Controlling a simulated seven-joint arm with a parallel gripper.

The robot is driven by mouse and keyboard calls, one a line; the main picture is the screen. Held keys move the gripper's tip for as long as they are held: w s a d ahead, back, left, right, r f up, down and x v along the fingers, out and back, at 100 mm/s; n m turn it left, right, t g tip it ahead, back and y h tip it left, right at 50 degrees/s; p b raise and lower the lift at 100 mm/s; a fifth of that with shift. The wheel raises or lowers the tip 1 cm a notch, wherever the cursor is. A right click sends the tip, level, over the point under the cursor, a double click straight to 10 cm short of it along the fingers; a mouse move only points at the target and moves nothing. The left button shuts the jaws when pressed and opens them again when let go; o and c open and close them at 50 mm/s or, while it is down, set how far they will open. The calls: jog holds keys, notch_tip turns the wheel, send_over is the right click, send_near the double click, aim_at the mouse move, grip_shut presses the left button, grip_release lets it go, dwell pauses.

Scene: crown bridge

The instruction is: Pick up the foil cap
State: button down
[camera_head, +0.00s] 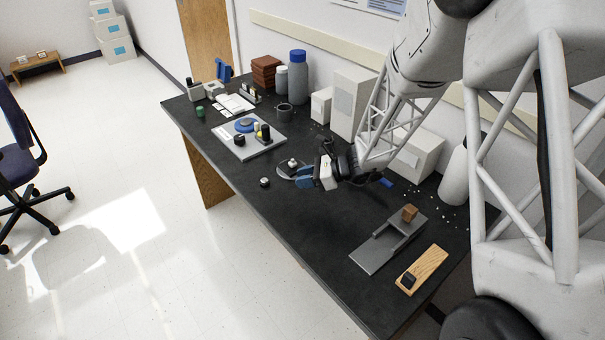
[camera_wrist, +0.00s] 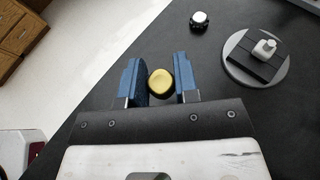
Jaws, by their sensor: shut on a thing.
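The gold, rounded foil cap (camera_wrist: 160,83) sits between the two blue fingers of my gripper (camera_wrist: 161,78) in the wrist view. My gripper is shut on it, with a finger at either side. In the head view my gripper (camera_head: 305,177) is over the middle of the dark bench, just right of a round grey plate. The cap cannot be made out there. How high it is above the bench is hard to tell.
The round grey plate (camera_wrist: 238,68) bears a dark block and a small white piece. A dark, light-topped knob (camera_wrist: 199,21) stands nearby. A grey fixture (camera_head: 375,252) and wooden board (camera_head: 430,263) lie at the near end. Boxes and bottles line the wall; the bench's front strip is clear.

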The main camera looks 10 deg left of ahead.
dwell(0.9)
jog(key=w+d+m+t+h, duration=0.4)
jog(key=w+d+m+t, duration=0.2)
jog(key=w+d, duration=0.5)
jog(key=w+d+m+t+h, duration=0.3)
jog(key=w+d+m+t, duration=0.35)
jog(key=w, duration=0.85)
jog(key=d+f+m+h, duration=0.1)
jog(key=d+f, duration=0.2)
jog(key=d+f+m+h, duration=0.1)
jog(key=d+f, duration=0.2)
jog(key=d, duration=0.1)
jog(key=shift+w+d+f, duration=0.15)
jog(key=shift+d+f, duration=0.05)
jog(key=shift+f, duration=0.05)
